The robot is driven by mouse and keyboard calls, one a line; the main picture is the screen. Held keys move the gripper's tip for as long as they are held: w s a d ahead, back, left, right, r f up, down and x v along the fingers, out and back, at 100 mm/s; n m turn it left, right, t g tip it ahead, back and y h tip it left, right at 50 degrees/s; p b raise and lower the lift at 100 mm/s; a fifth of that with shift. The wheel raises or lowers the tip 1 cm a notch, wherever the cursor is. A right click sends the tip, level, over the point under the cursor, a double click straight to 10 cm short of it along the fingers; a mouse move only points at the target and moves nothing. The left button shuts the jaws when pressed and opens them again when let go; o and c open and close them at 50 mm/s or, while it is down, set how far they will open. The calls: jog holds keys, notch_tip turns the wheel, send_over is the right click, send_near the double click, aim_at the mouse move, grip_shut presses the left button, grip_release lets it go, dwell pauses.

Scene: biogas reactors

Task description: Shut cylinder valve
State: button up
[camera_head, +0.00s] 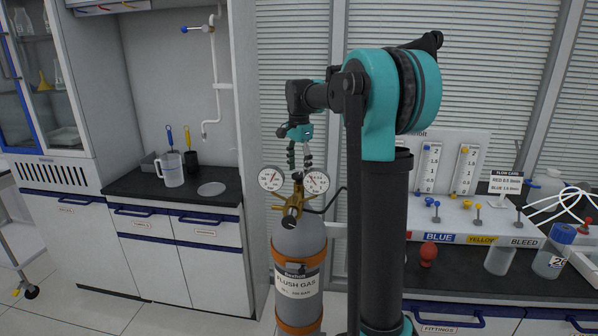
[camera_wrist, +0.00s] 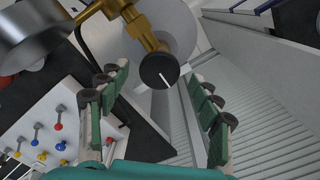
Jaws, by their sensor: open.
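The grey flush gas cylinder (camera_head: 298,240) with orange bands stands upright in the middle of the head view. A brass valve and regulator (camera_head: 293,203) with two round gauges sits on its top. In the wrist view the brass body (camera_wrist: 145,28) ends in a round black knob (camera_wrist: 160,71) with a white line on its face. My gripper (camera_head: 299,160) points down just above the gauges. It is open and empty in the wrist view (camera_wrist: 158,80), and the knob appears between its fingertips. No finger visibly touches the knob; the exact height gap cannot be told.
The two gauges (camera_head: 270,179) (camera_head: 316,182) flank the valve closely. A black hose (camera_head: 335,200) leaves it rightward. A bench with a flow panel (camera_head: 452,165), beakers and a red bulb (camera_head: 428,255) stands right. A counter with a jug (camera_head: 172,170) is left.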

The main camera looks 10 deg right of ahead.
aim_at(299, 175)
notch_tip(299, 175, up, 11)
dwell(0.3)
jog(key=shift+f, duration=0.1)
